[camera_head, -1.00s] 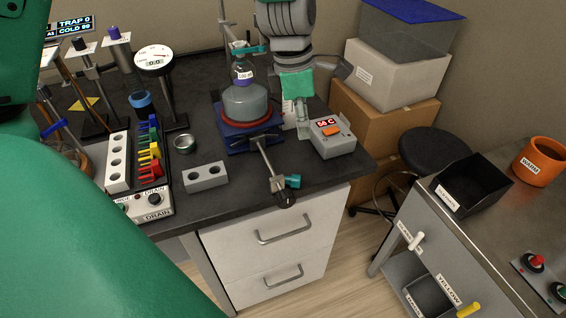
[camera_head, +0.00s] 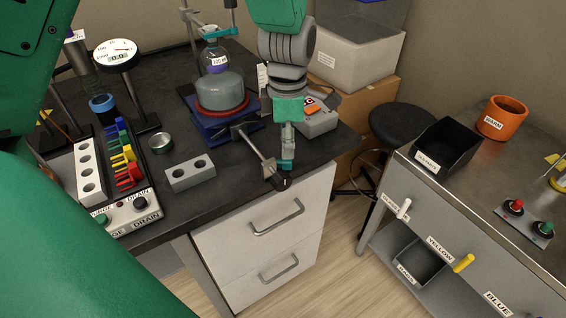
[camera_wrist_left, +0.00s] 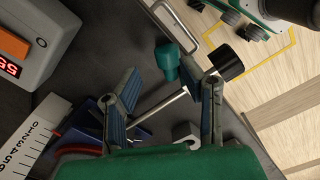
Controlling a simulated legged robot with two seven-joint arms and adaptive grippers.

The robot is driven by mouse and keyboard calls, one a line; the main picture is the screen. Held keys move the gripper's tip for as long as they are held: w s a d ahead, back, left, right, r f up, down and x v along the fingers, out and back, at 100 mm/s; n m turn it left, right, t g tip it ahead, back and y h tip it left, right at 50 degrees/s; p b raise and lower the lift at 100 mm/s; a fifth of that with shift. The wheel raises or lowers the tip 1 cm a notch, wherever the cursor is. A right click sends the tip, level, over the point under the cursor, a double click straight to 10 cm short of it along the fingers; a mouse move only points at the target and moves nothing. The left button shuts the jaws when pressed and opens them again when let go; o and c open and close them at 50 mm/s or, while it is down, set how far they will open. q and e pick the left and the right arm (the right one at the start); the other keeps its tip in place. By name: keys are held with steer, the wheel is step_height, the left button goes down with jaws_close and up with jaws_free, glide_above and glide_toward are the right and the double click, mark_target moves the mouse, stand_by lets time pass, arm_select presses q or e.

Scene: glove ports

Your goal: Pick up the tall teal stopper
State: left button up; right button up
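The tall teal stopper (camera_head: 286,165) is at the front right edge of the dark bench, beside the black knob of a metal rod. In the left wrist view the teal stopper (camera_wrist_left: 167,60) shows whole, with a wide head and a narrower end. My left gripper (camera_head: 288,148) points down above it, and its fingers partly hide the stopper in the head view. In the left wrist view my left gripper (camera_wrist_left: 172,82) is open and empty, with the stopper just beyond the fingertips, between their lines. Contact cannot be told. My right gripper is not in view.
The metal rod (camera_head: 257,152) with its black knob (camera_head: 281,182) juts from the blue stand (camera_head: 204,131) under the flask (camera_head: 218,88). A grey display box (camera_head: 319,121) stands close on the right. A grey two-hole block (camera_head: 190,174) lies to the left.

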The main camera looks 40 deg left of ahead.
mark_target(288, 161)
arm_select(q)
steer(key=f, duration=0.4)
steer(key=shift+s+d+f+b, duration=0.3)
steer(key=shift+s+b, duration=0.05)
steer(key=shift+d, duration=0.5)
steer(key=shift+a, duration=0.15)
steer(key=c, duration=0.3)
steer(key=shift+a+f, duration=0.1)
steer(key=shift+a, duration=0.2)
steer(key=shift+c, duration=1.4)
steer(key=shift+a, duration=0.35)
steer(key=shift+c, duration=0.3)
steer(key=shift+d+f, duration=0.1)
steer(key=shift+c, duration=0.3)
